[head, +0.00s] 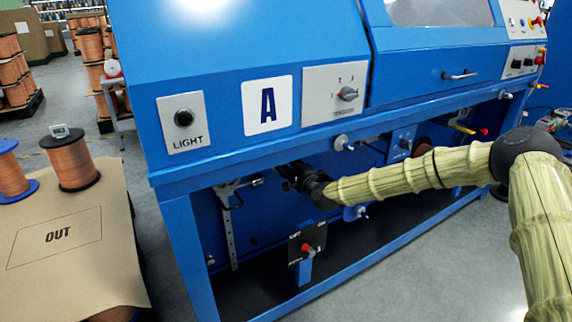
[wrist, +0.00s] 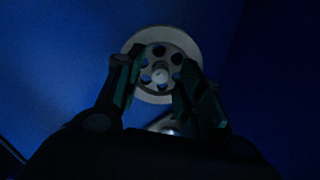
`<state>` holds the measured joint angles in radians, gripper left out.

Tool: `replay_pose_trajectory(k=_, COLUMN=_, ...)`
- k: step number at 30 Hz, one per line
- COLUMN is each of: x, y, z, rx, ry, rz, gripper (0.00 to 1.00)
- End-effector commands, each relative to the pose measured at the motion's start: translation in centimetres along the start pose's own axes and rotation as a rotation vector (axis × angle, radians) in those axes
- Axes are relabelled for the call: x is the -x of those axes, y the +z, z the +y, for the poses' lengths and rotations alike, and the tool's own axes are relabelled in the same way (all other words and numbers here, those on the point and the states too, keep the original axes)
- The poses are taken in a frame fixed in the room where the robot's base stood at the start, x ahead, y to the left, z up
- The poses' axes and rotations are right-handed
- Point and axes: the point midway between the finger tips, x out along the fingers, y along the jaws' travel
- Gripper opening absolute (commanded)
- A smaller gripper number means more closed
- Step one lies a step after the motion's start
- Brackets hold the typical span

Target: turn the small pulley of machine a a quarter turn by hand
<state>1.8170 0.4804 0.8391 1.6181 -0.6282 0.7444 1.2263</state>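Machine A (head: 225,85) is a large blue cabinet with an "A" plate and an open lower bay. My arm reaches into that bay, with my gripper (head: 290,172) dark and hard to make out in the shade under the upper housing. In the wrist view a pale round pulley (wrist: 190,50) with several holes and a central hub is mounted on a dark blue wall. My gripper's two fingers (wrist: 163,75) are spread apart in front of the pulley, one on each side of its hub. I cannot tell whether they touch it.
A lever bracket (head: 228,210) hangs left of my gripper in the bay. A red-knobbed switch box (head: 307,244) stands below it. The blue lower frame rail (head: 340,280) crosses the front. Copper spools (head: 72,160) stand on the "OUT" surface (head: 100,240) at left.

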Motion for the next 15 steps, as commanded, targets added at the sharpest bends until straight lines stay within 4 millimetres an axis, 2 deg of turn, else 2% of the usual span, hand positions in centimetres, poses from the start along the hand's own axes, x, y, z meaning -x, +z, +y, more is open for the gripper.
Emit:
replay_pose_trajectory(k=5, x=1.0, y=-0.1, z=-0.1, rx=0.000, ry=0.000, rz=0.001, gripper=0.38)
replay_pose_trajectory(k=15, x=6.8, y=0.0, z=-0.1, rx=-0.002, ry=0.000, rz=0.000, gripper=0.38)
